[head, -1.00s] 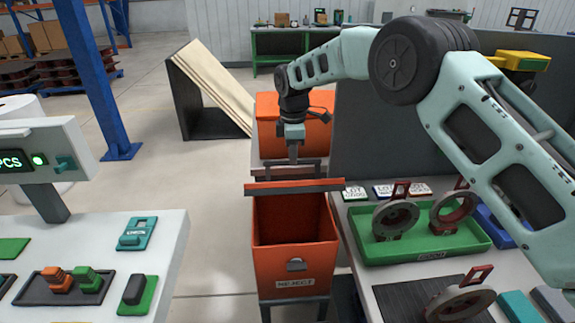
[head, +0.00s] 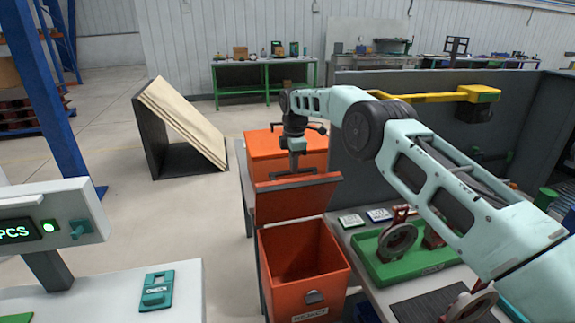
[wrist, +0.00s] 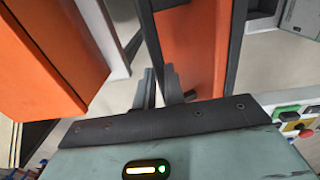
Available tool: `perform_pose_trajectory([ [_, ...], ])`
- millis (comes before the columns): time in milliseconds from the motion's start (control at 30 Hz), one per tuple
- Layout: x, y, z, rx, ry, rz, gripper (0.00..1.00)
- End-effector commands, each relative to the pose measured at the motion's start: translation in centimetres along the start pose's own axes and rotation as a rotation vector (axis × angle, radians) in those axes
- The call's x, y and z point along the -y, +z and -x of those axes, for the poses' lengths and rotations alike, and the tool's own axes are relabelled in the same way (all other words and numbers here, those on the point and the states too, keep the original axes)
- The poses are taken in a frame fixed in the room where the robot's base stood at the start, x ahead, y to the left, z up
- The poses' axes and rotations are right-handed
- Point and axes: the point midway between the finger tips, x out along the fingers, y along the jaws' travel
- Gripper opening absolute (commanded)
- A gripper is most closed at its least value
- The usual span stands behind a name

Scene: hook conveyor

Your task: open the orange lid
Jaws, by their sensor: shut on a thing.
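The orange lid (head: 296,199) stands raised and tilted at the back of an orange bin (head: 327,289). The bin's mouth is open towards me in the head view. My gripper (head: 296,174) is above the lid's dark upper edge and is shut on that edge. In the wrist view, my gripper's fingers (wrist: 160,92) are close together at the dark rim beside an orange panel (wrist: 187,48), which looks like the lid. The exact contact at the fingertips is small and partly hidden.
A second orange bin (head: 268,143) stands behind the lid, closed. At right is a bench with a green tray (head: 378,262) holding dark red parts, and a dark partition (head: 360,190). A counter with a display (head: 50,228) is at left. Floor is free between.

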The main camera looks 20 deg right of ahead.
Motion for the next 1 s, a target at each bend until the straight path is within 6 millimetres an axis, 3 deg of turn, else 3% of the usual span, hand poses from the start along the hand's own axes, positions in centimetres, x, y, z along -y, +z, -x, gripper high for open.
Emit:
perform_pose_trajectory([
  [33,0.92,0.22,-3.09,0.005,-0.043,-0.001,0.0],
  [467,0.84,0.27,-3.08,0.003,-0.043,0.002,0.0],
  [500,0.84,0.26,-3.08,0.003,-0.043,0.002,0.17],
  [567,0.84,0.25,-3.08,0.003,-0.043,0.002,0.33],
  [1000,0.77,0.19,-2.36,0.003,-0.04,0.005,0.35],
])
